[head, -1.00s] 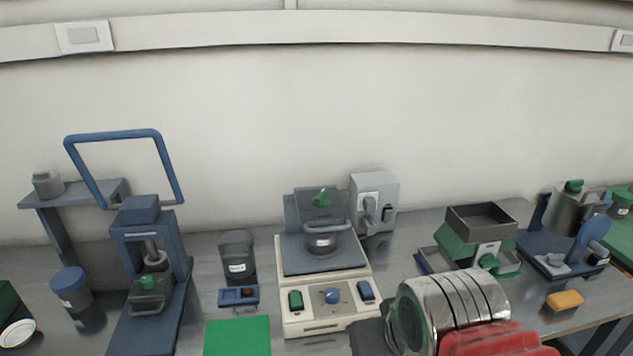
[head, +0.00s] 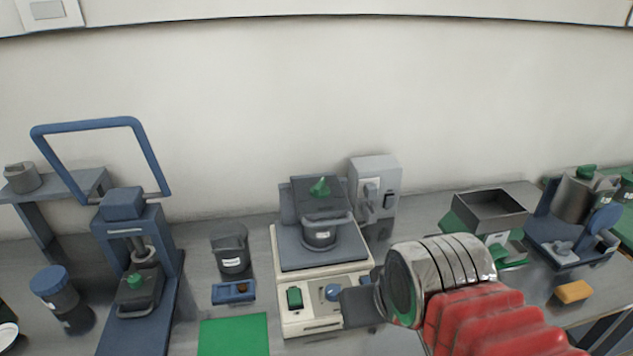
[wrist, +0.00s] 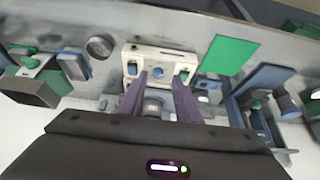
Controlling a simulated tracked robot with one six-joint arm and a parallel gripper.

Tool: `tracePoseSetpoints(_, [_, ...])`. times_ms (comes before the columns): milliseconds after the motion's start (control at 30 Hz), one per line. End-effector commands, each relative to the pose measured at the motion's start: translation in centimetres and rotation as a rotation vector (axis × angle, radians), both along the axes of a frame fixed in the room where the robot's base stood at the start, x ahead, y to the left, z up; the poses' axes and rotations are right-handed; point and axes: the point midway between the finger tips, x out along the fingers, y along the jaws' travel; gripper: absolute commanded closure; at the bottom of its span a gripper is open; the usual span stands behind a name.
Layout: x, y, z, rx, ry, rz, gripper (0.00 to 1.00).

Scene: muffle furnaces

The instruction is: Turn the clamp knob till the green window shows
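A cream machine (head: 304,320) with a grey top plate stands mid-bench in the head view and also shows in the wrist view (wrist: 160,62). Its front has a green switch (head: 294,298) and a round blue knob (head: 332,292). A dark lidded pot (head: 318,236) and a green knob (head: 320,187) behind it sit on top. I cannot tell which knob is the clamp knob. No green window can be made out. In the wrist view my gripper (wrist: 160,75) has two purple fingers apart, with nothing between the tips.
A blue press (head: 125,228) with a tall handle stands left. A grey box (head: 375,185) stands behind the machine. A small blue case (head: 233,292) and a green mat (head: 234,336) lie left of it. A square hopper (head: 490,208) and yellow block (head: 573,291) are right.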

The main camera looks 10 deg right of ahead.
Motion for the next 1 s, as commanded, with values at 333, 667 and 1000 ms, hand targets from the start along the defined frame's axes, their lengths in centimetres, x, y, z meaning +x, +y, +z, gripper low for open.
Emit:
tracePoseSetpoints(333, [4.0,0.3,4.0,0.010,0.027,-0.061,0.70])
tracePoseSetpoints(667, [11.7,0.8,9.7,0.021,0.065,-0.181,0.70])
tracePoseSetpoints(1000, [20.1,2.0,13.5,0.026,0.091,-0.323,0.70])
